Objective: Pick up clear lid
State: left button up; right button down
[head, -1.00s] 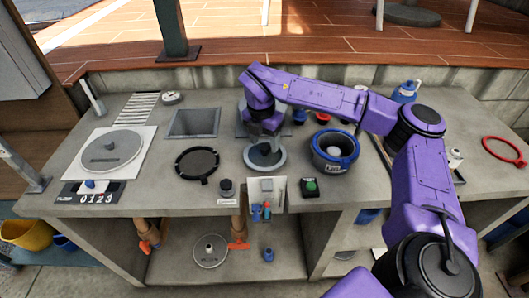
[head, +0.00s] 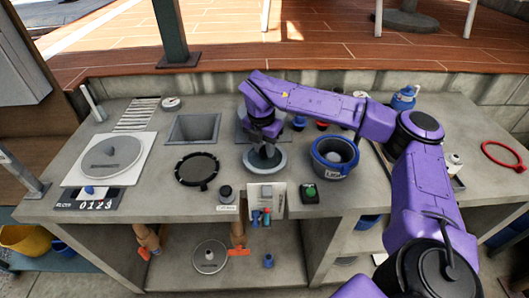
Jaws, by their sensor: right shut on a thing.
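The clear lid (head: 266,161) shows as a round grey-blue see-through disc near the middle of the counter. My right gripper (head: 264,148) reaches down over its centre and is shut on it, at what looks like its knob. The fingertips are small and partly hidden by the wrist. I cannot tell whether the lid touches what is under it or is lifted slightly. My left gripper is not in view.
A blue-rimmed bucket (head: 335,156) stands just right of the lid. A black round strainer (head: 197,169) lies to the left, with a square opening (head: 193,127) behind it. A green button box (head: 309,193) is in front. Small bottles stand behind my arm.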

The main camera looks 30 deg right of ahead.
aim_at(264, 150)
notch_tip(264, 150, up, 17)
jog(key=b, duration=0.1)
jog(key=shift+f, duration=0.15)
